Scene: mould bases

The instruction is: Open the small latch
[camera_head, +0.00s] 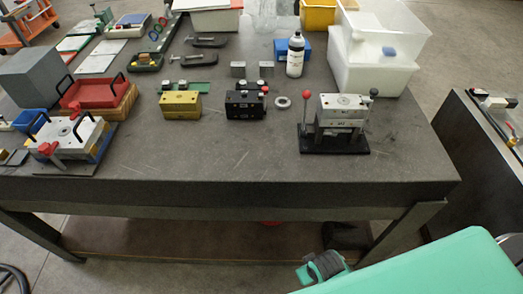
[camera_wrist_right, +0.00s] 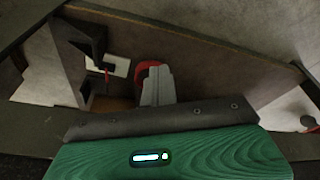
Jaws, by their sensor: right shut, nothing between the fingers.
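Several mould bases stand on the grey table. A silver mould base (camera_head: 341,111) on a black plate, with a red-knobbed lever (camera_head: 305,110), stands at the right. A black mould base (camera_head: 245,105) and a yellow one (camera_head: 180,104) stand mid-table. A pale mould base (camera_head: 72,138) with a red clamp is at the left. The small latch is too small to tell apart on any of them. My right gripper (camera_head: 322,268) is low in front of the table, below its top and apart from every mould base. In the right wrist view its grey fingers (camera_wrist_right: 157,85) are shut and empty.
The table's front edge (camera_head: 250,194) lies between my right gripper and the mould bases. A white bottle (camera_head: 295,56) and clear bins (camera_head: 372,75) stand behind the silver mould base. The front middle of the table is clear. A lower shelf (camera_head: 180,238) runs underneath.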

